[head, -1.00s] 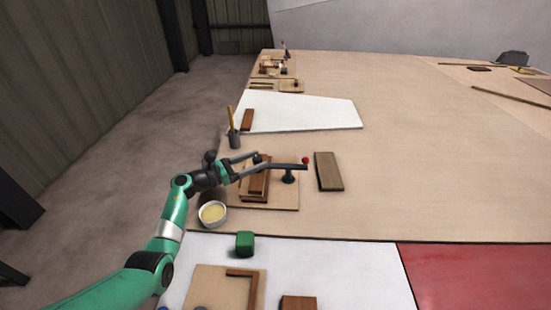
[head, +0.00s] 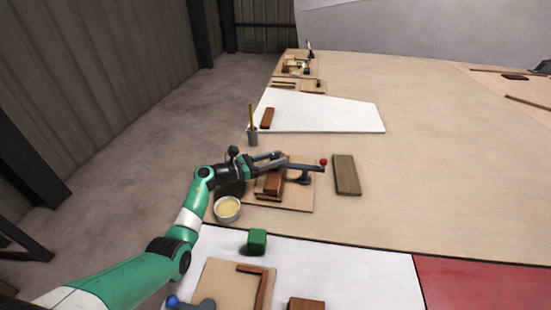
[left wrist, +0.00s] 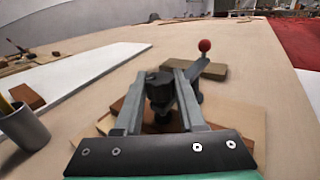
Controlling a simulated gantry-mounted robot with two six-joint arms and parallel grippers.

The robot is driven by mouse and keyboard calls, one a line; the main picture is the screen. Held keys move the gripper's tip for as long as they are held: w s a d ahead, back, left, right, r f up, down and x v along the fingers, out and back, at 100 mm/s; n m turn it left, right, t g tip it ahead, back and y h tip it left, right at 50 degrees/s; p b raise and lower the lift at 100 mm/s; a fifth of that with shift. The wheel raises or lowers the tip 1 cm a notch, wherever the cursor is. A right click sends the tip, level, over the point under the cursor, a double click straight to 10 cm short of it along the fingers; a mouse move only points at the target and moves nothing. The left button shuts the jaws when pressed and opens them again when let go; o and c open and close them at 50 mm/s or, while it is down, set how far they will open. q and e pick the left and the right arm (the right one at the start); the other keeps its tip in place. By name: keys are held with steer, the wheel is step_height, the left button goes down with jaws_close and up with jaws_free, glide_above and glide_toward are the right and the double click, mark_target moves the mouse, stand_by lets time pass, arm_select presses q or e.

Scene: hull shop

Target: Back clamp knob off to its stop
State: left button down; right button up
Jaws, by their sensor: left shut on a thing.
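The clamp stands on a light wooden board (head: 300,203) on the bench. Its dark arm ends in a red ball (head: 323,161), which also shows in the left wrist view (left wrist: 205,45). The black clamp knob (left wrist: 158,88) sits between my left gripper's fingers (left wrist: 161,100) in the left wrist view. In the head view my left gripper (head: 279,158) reaches in from the left over the board, shut on the knob, which its fingers mostly hide there. Brown wooden blocks (head: 272,185) lie on the board below it. My right gripper is not in view.
A bowl of pale contents (head: 227,208) and a pencil cup (head: 253,136) stand near the bench's left edge, close to my left arm. A wooden block (head: 346,175) lies right of the clamp. A green block (head: 257,240) is in front.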

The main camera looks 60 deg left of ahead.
arm_select(q)
steer(key=n+y+p, duration=0.1)
steer(key=y+p, duration=0.1)
steer(key=n+g+y+p, duration=0.1)
steer(key=n+y+p, duration=0.1)
steer(key=y+p, duration=0.1)
steer(key=n+y+p, duration=0.2)
steer(key=y+p, duration=0.1)
steer(key=shift+w+d+r+g, duration=0.1)
steer(key=shift+d+r+g, duration=0.05)
steer(key=shift+r+g, duration=0.15)
steer(key=n+g+y+p, duration=0.1)
steer(key=n+g+y, duration=0.1)
steer(key=n+y, duration=0.1)
steer(key=shift+f+y+p, duration=0.15)
steer(key=shift+y+p, duration=0.15)
steer(key=shift+f+n+g+y, duration=0.1)
steer(key=shift+n+g+y, duration=0.7)
steer(key=shift+g+y, duration=0.15)
steer(key=shift+n+g+y, duration=0.5)
steer(key=shift+g+y, duration=0.05)
steer(key=n+g+y, duration=0.1)
steer(key=n+g+b, duration=0.1)
steer(key=shift+a+f+g+y, duration=0.2)
steer(key=shift+g+y, duration=0.1)
steer(key=shift+y, duration=0.1)
steer(key=shift+r+n+g+y+b, duration=0.15)
steer(key=shift+n+g+y+b, duration=0.35)
steer(key=shift+n+g+b, duration=0.55)
steer(key=shift+m, duration=0.25)
